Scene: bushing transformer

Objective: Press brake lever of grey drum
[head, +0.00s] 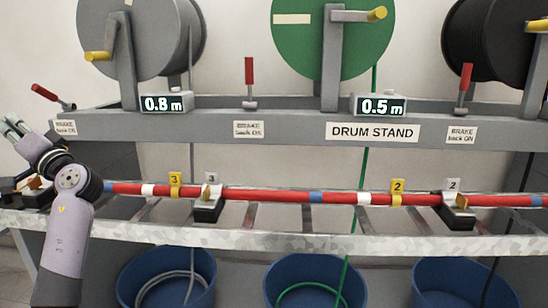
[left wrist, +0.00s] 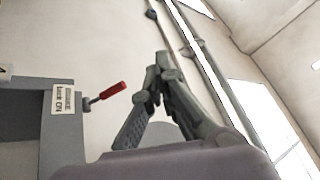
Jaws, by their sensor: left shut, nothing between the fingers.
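The grey drum (head: 140,38) is at the upper left of the head view. Its red-handled brake lever (head: 45,92) stands at the left end of the stand and leans to the left, above a "BRAKE back ON" label (head: 65,127). The lever also shows in the left wrist view (left wrist: 108,94), left of the fingers. My left gripper (head: 12,127) is shut and empty, at the left edge of the head view, below and left of the lever and apart from it. Its fingers show in the left wrist view (left wrist: 162,60). My right gripper is in neither view.
The green drum (head: 300,45) and black drum (head: 480,40) have upright red levers (head: 249,75) (head: 465,80). Displays read 0.8 m (head: 165,103) and 0.5 m (head: 380,105). A red cable (head: 270,195) crosses the front bench. Blue tubs (head: 315,265) stand below.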

